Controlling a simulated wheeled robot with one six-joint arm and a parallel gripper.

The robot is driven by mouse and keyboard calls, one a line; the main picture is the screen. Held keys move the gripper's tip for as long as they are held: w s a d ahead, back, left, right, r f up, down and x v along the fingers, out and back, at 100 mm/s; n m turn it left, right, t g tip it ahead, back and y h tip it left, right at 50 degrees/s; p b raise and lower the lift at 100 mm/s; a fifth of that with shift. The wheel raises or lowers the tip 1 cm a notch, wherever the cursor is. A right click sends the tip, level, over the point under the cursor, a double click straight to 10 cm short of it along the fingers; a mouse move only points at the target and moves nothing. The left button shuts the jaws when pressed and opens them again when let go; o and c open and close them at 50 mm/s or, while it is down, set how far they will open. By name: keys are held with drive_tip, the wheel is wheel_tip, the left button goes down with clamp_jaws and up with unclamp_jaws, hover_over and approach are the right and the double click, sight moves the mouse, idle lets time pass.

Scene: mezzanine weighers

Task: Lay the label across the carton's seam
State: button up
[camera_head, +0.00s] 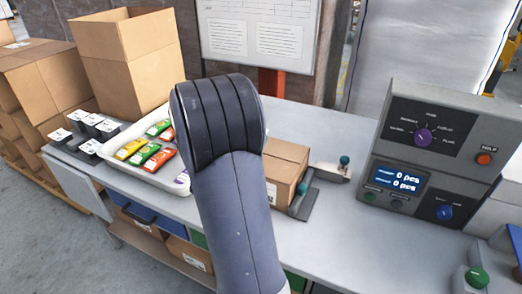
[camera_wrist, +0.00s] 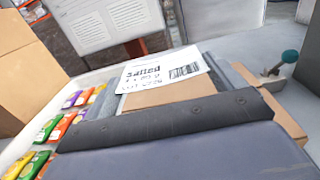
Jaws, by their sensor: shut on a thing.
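The white label (camera_wrist: 160,82) with black print, reading "salted", shows in the wrist view at the far end of my gripper (camera_wrist: 158,74). My gripper is shut on it, its grey fingers to either side. The brown carton (camera_head: 286,168) stands on the bench in the head view, its left part hidden behind my arm. Its brown cardboard (camera_wrist: 172,94) also shows below the label in the wrist view. I cannot tell whether the label touches the carton, and the seam is not clear. In the head view my arm hides the gripper and label.
A white tray (camera_head: 177,184) of colourful packets lies left of the carton. A tall open box (camera_head: 135,72) stands behind it. A teal-knobbed metal fixture (camera_head: 333,170) is close on the carton's right. A grey weigher console (camera_head: 433,140) stands further right, with bare bench between.

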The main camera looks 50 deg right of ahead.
drive_tip(key=shift+s+d+r+g, duration=0.3)
drive_tip(key=shift+s+d, duration=0.2)
drive_tip(key=shift+d, duration=0.1)
drive_tip(key=shift+s+d+f+m, duration=0.15)
drive_tip(key=shift+s+m, duration=0.05)
drive_tip(key=shift+m, duration=0.1)
wheel_tip(320, 180, down, 9)
drive_tip(key=shift+f+p, duration=0.2)
drive_tip(key=shift+p, duration=0.1)
drive_tip(key=shift+f, duration=0.2)
